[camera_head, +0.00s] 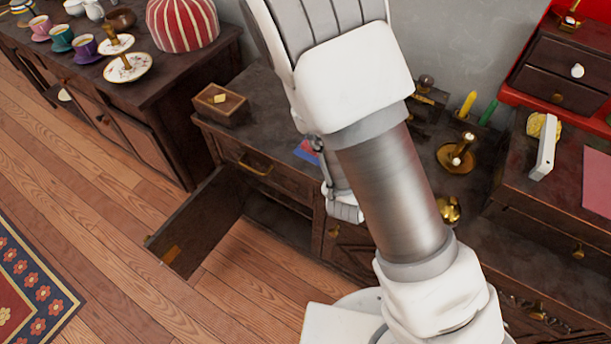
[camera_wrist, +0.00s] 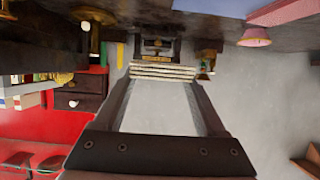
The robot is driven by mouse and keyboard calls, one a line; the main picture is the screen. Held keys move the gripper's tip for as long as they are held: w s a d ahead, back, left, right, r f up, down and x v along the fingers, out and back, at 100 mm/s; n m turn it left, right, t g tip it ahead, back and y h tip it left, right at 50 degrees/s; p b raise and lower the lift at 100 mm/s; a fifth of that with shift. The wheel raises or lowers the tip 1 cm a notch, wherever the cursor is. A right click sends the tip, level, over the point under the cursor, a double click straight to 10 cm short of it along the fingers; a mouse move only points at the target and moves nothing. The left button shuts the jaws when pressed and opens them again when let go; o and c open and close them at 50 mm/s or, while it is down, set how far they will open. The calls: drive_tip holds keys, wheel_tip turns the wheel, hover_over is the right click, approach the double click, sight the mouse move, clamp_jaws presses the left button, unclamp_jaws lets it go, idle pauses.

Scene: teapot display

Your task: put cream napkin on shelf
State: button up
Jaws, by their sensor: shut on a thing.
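In the wrist view, my gripper (camera_wrist: 163,80) is shut on a folded cream napkin (camera_wrist: 164,72), whose layered edge shows between the two fingers. The napkin is off any surface as far as I can tell. In the head view my arm covers the gripper and the napkin is hidden. A low cabinet (camera_head: 225,140) stands below my arm with its door (camera_head: 200,222) swung open. Part of a shelf inside it (camera_head: 278,213) shows beside the door. I cannot tell which shelf the task names.
A small wooden box (camera_head: 220,104) sits on the cabinet's left end. A brass candlestick (camera_head: 457,153) stands right of my arm. A dark sideboard (camera_head: 120,80) holds cups, a tiered stand (camera_head: 127,67) and a red striped tea cosy (camera_head: 182,24).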

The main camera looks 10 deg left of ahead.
drive_tip(key=w+d+r+n+t+y, duration=0.1)
drive_tip(key=w+d+r+n+y, duration=0.1)
drive_tip(key=w+d+n+y, duration=0.2)
drive_tip(key=shift+w+d, duration=1.05)
drive_tip(key=shift+w, duration=0.95)
